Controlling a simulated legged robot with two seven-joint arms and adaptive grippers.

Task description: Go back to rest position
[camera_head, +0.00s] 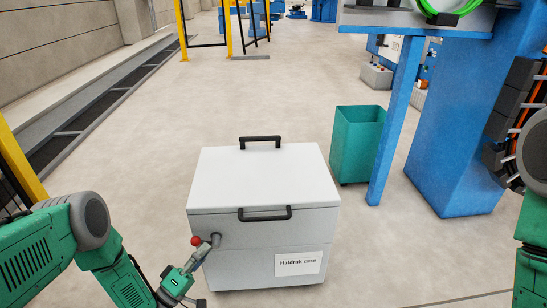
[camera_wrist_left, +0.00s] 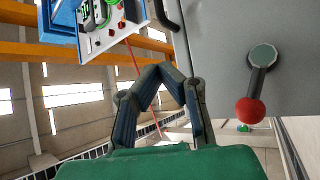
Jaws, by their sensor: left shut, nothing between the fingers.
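My left gripper (camera_head: 204,250) is by the lower left front of the white case, close to the red-knobbed lever. In the left wrist view its two dark fingers (camera_wrist_left: 156,70) meet at the tips, with nothing between them. The lever's red ball (camera_head: 196,241) sits on the case's side; in the left wrist view the red ball (camera_wrist_left: 250,110) is to the right of the fingers, apart from them. The white case (camera_head: 262,176), labelled "Haldrok case", stands on the floor with its lid closed. My right arm shows at the right edge; its gripper is out of the picture.
A green bin (camera_head: 356,146) stands behind the case to the right, beside a blue table leg (camera_head: 397,120) and a wide blue column (camera_head: 462,120). A yellow post (camera_head: 20,158) rises at the left. Open floor lies behind the case.

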